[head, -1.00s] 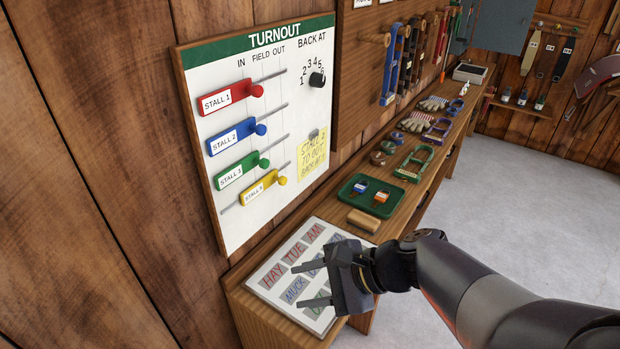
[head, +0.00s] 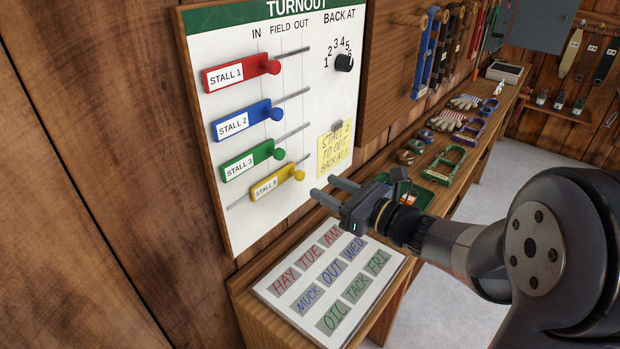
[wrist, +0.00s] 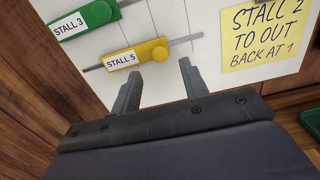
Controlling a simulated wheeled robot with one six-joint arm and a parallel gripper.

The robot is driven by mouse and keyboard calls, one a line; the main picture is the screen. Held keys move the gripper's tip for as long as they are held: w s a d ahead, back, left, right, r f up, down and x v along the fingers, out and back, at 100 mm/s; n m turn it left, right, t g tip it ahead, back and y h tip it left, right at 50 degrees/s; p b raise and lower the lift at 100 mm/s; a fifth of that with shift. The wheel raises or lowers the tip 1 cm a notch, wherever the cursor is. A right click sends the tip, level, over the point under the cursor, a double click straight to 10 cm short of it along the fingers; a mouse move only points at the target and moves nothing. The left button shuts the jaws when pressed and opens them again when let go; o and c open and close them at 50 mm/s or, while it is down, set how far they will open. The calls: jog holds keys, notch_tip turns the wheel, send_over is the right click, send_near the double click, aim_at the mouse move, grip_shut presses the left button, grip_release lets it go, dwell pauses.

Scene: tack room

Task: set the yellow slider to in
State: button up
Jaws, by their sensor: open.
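The yellow slider (head: 275,184) is the lowest on the white turnout board, on a thin sloping rail. Its round knob (head: 299,175) is farther right than the knobs above; I cannot tell exactly which column it lines up with. The slider also shows in the wrist view (wrist: 122,59), its label partly readable. My gripper (head: 322,187) is open and empty, just right of and slightly below the yellow knob, fingers pointing at the board. In the wrist view my fingertips (wrist: 160,71) are spread either side below the knob, with no visible contact.
Green (head: 253,162), blue (head: 247,120) and red (head: 242,73) sliders sit above on the board. A yellow note (head: 335,150) and black dial (head: 344,62) are to the right. A lettered board (head: 266,291) lies on the bench below; a green tray is partly hidden behind my gripper.

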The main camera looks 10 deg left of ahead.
aim_at(302, 176)
jog(key=x, duration=0.6)
jog(key=shift+s, duration=0.1)
jog(key=shift+c, duration=0.2)
grip_shut()
